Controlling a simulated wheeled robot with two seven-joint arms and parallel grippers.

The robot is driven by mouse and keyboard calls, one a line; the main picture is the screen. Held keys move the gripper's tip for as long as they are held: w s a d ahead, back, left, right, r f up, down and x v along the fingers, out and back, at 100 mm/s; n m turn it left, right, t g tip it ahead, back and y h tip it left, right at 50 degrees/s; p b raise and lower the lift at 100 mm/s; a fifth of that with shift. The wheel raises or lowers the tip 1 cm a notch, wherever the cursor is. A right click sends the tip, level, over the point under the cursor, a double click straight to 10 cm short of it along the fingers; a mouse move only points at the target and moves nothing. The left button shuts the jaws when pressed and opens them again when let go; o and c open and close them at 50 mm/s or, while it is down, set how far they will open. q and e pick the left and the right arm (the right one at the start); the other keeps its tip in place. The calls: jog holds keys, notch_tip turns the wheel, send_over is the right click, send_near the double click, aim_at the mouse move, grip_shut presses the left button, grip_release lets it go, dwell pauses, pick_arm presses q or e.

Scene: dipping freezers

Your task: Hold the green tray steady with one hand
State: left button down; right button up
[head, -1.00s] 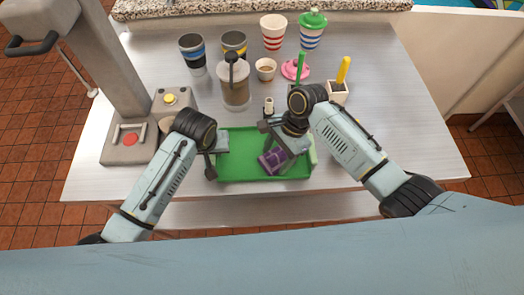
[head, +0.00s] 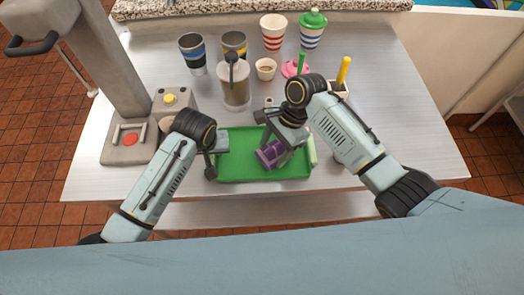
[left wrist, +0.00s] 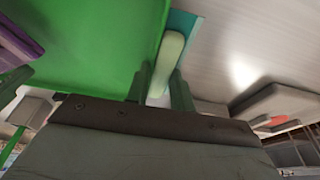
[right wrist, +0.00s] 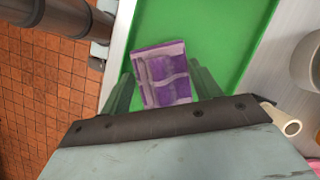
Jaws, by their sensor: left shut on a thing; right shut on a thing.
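The green tray (head: 238,170) lies flat near the front edge of the metal table. My left gripper (head: 213,160) is at the tray's left end, shut on its pale green handle (left wrist: 170,52), which shows between the fingers in the left wrist view. My right gripper (head: 277,146) is over the right half of the tray, shut on a purple block-like thing with pale bands (head: 270,155). The purple thing also shows between the fingers in the right wrist view (right wrist: 162,75). I cannot tell whether it touches the tray floor.
Several striped cups, including a blue-striped one with a green lid (head: 312,30), stand at the back. A grey machine (head: 140,130) stands at the left. The table's right side is clear.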

send_over(246, 149)
jog(key=d, duration=0.1)
jog(key=shift+w+f, duration=0.25)
jog(key=shift+w, duration=0.05)
dwell(0.5)
jog(key=shift+d, duration=0.1)
jog(key=shift+f, duration=1)
jog(key=shift+w+a+r, duration=0.15)
jog(key=shift+w+a, duration=0.2)
jog(key=shift+w, duration=0.25)
jog(key=shift+s, duration=0.1)
jog(key=shift+s+d, duration=0.35)
jog(key=shift+s, duration=0.2)
jog(key=shift+s+d, duration=0.3)
jog(key=shift+s, duration=0.2)
jog(key=shift+w, duration=0.1)
